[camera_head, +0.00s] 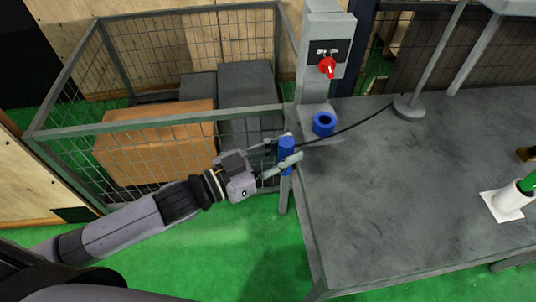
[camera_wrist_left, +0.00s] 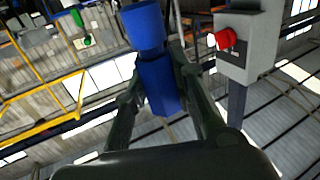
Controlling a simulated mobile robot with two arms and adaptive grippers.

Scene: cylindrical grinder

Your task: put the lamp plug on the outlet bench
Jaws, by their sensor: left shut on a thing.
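The lamp plug (camera_head: 286,156) is a blue cylinder with a dark cable running right across the bench. My left gripper (camera_head: 282,158) is shut on it and holds it upright at the bench's left edge. The left wrist view also shows the blue plug (camera_wrist_left: 157,80) between the fingers of my left gripper (camera_wrist_left: 160,90). The grey outlet bench (camera_head: 390,190) lies to the right of the gripper. A blue ring-shaped socket (camera_head: 324,124) sits on it near the back left, apart from the plug. My right gripper is not in view.
A grey post with a red switch (camera_head: 327,67) stands behind the blue socket. A wire cage (camera_head: 75,75) with boxes stands left. A white holder (camera_head: 508,203) with a green item and a lamp base (camera_head: 408,108) stand on the bench. Its middle is clear.

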